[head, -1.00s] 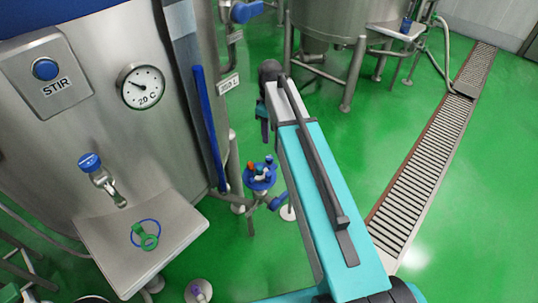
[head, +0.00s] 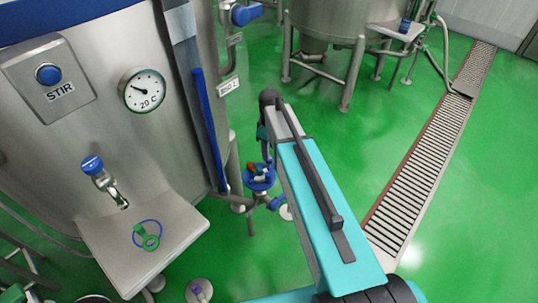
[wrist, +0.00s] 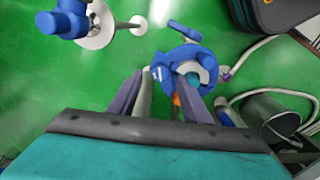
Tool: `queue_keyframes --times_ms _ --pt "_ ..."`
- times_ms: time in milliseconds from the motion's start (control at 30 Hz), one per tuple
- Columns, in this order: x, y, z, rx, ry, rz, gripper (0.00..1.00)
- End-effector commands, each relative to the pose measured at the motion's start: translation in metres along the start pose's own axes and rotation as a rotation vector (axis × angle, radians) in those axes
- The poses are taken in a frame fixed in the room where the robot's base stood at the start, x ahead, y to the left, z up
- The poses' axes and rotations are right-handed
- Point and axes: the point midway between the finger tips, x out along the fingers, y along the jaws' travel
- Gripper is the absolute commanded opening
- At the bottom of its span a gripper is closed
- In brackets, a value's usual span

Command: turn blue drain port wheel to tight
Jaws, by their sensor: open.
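A blue round fitting (head: 259,183), which looks like the drain port wheel, sits low on pipework between the steel tanks in the head view. Orange and teal parts show at its middle. In the wrist view, the blue wheel (wrist: 161,67) lies just beyond my fingers, with a pale arc and a teal centre inside it.
A blue valve (wrist: 62,22) stands at the wrist view's upper left. A steel can (wrist: 270,115) and a pale hose (wrist: 262,50) lie at the right. A tank with a gauge (head: 143,90) and shelf (head: 180,228) stands left. Green floor is open beside the drain grate (head: 425,150).

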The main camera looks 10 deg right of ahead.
Motion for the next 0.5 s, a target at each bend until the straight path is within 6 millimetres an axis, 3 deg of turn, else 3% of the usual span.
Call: queue_keyframes --times_ms 200,500 --pt "0.023 0.0 0.0 -0.001 -0.001 -0.002 0.44" --pt "0.039 -0.001 0.0 -0.001 -0.001 -0.001 0.44"
